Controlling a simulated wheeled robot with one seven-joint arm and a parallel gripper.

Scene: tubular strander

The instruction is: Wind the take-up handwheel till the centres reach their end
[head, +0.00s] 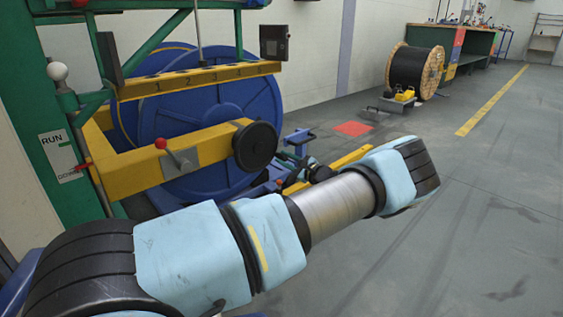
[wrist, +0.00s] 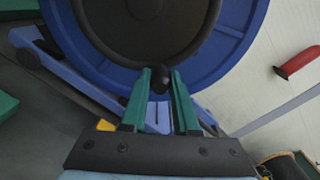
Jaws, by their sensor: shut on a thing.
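In the wrist view the two green fingers of my gripper (wrist: 160,88) are closed around a small black ball knob (wrist: 161,78). Just beyond the knob is a large dark round disc (wrist: 145,45), apparently the handwheel, cut off by the top edge. A blue ring or flange (wrist: 232,50) shows around and behind it. In the head view my arm crosses the foreground and my gripper cannot be made out. A black round disc (head: 255,146) sits at the end of a yellow beam (head: 205,150). The centres cannot be told for sure.
A large blue reel (head: 215,105) stands behind the yellow beams. A red-knobbed lever (head: 161,144) sits on the front beam. A RUN plate (head: 62,150) is on the green post. A cable drum (head: 414,72) stands at the back right; the grey floor is clear at right.

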